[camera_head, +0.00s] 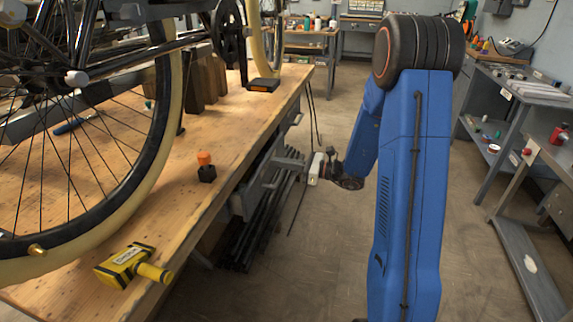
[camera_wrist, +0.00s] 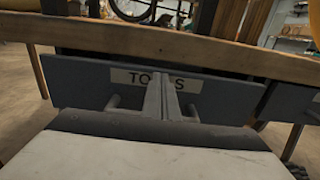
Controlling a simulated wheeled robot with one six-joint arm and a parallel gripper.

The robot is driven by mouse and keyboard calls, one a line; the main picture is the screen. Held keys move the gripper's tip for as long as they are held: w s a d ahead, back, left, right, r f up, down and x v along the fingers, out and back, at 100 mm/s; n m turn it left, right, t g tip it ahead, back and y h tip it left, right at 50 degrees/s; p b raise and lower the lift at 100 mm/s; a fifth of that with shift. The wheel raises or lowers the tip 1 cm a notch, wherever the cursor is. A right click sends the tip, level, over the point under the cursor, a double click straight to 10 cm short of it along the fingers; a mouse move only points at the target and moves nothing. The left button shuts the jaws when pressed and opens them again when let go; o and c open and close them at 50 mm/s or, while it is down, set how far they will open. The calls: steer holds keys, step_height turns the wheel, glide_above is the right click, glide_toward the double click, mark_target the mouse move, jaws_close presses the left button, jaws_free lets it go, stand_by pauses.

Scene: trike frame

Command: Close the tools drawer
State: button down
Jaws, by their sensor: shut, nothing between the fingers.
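The tools drawer (camera_wrist: 80,85) is a grey panel under the workbench top, with a white label reading "TOOLS" (camera_wrist: 194,85) partly covered by my fingers. Its handle (camera_wrist: 113,103) shows at either side of the fingers. In the head view the drawer (camera_head: 262,180) is at the bench's right side; I cannot tell exactly how far out it stands. My gripper (camera_wrist: 163,82) is shut and empty, pointing at the middle of the drawer front. It also shows small in the head view (camera_head: 303,164), close beside the drawer; contact is not clear.
The wooden workbench (camera_head: 225,185) carries a bicycle wheel (camera_head: 165,120) and a yellow tool (camera_head: 132,268). Another grey drawer front (camera_wrist: 292,103) is to the right. Dark rods (camera_head: 258,230) lie under the bench.

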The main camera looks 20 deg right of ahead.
mark_target(265, 159)
steer(key=shift+w+a, duration=0.1)
steer(key=shift+a, duration=0.05)
steer(key=x, duration=0.4)
steer(key=shift+a, duration=0.15)
steer(key=shift+w+a+r, duration=0.1)
steer(key=shift+w+a, duration=0.05)
steer(key=shift+w, duration=0.05)
stand_by(0.3)
